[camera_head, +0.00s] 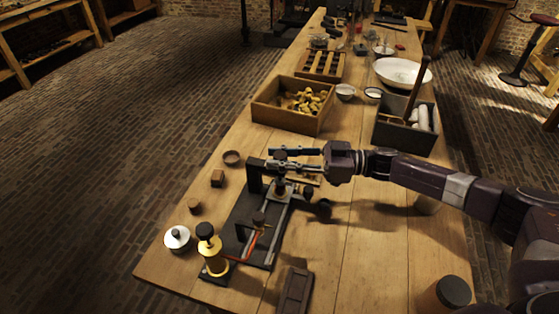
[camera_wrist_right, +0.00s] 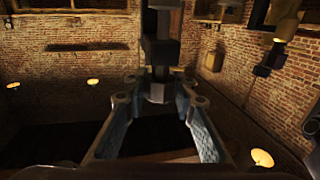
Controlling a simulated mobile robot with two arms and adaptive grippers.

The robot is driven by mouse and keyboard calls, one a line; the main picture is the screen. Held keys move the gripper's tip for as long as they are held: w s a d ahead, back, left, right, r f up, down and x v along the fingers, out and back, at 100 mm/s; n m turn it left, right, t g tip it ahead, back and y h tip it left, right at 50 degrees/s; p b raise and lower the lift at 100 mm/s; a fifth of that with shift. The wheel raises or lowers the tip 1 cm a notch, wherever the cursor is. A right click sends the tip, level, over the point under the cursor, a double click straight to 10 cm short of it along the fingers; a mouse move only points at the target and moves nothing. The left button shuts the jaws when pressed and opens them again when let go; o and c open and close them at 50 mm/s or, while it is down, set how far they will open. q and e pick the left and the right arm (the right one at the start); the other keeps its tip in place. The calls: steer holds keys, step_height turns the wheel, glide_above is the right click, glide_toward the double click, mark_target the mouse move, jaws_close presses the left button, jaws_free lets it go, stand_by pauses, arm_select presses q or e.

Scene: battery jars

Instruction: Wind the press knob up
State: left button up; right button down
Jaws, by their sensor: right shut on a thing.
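The press stands on a dark base (camera_head: 240,222) at the near left of the table, with a black upright arm (camera_head: 255,177) and metal rails. My right gripper (camera_head: 284,163) reaches in from the right, level, at the top of the press. Its fingers are shut around the press knob, which they largely hide in the head view. In the right wrist view the grey knob (camera_wrist_right: 157,92) sits between the fingers, below a dark block and stem (camera_wrist_right: 158,45). My left gripper is not in view.
A brass piece with a black knob (camera_head: 212,252) and a white-lidded round piece (camera_head: 177,237) stand left of the base. Behind are a wooden crate (camera_head: 275,115) of yellowish pieces and a grey box (camera_head: 381,132). A dark tray (camera_head: 295,291) lies in front. Bare tabletop (camera_head: 370,240) lies right.

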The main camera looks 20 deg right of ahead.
steer(key=c, duration=1.6)
jaws_free()
steer(key=v, duration=1.2)
